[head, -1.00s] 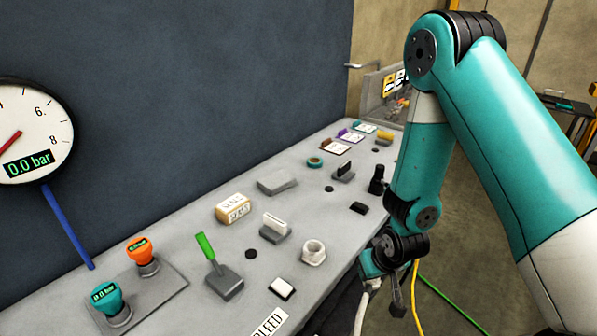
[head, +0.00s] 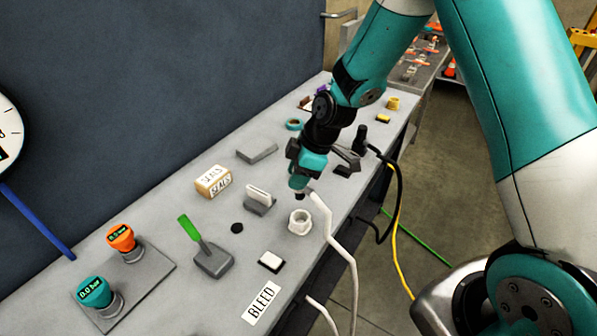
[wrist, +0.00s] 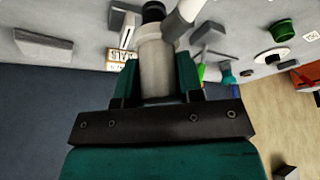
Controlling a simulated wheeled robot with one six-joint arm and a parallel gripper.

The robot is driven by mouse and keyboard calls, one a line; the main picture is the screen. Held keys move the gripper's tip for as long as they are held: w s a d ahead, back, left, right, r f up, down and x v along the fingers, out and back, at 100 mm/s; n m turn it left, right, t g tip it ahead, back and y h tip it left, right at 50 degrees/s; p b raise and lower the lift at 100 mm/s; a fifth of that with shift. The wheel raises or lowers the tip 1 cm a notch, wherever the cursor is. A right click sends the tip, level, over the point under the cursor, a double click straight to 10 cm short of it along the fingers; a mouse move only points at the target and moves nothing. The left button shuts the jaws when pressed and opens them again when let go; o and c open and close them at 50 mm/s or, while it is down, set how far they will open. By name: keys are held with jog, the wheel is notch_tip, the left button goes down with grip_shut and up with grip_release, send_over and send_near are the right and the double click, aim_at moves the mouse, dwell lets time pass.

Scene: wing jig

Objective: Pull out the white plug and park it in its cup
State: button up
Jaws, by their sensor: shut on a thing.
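The white plug (wrist: 156,65) is between the two teal fingers of my gripper (wrist: 158,80) in the wrist view, with a dark tip at its far end. A white hose (head: 343,250) leaves it and hangs over the bench's front edge. In the head view my gripper (head: 301,182) points down over the bench, shut on the plug, which the fingers partly hide. Just below the plug's dark tip stands a white, open-topped, nut-shaped cup (head: 300,222). The plug looks above the cup; whether they touch is not clear.
Near the cup are a grey block with a white insert (head: 258,199), a SEALS box (head: 213,181), a green-handled lever (head: 205,250) and a white button (head: 271,262). A black cable (head: 396,190) loops off the front edge.

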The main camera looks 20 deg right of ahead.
aim_at(298, 197)
jog(key=shift+f+b, duration=2.25)
jog(key=shift+f, duration=1.1)
jog(key=shift+d+f+b, duration=0.1)
jog(key=shift+f+b, duration=0.25)
jog(key=shift+b, duration=0.05)
jog(key=shift+f+b, duration=0.45)
jog(key=shift+f+b, duration=1)
jog(key=shift+f, duration=0.15)
jog(key=o, duration=1)
jog(key=b+v, duration=0.2)
jog(key=v, duration=1.5)
jog(key=shift+r+b, duration=0.3)
jog(key=shift+b, duration=0.05)
jog(key=shift+s, duration=0.15)
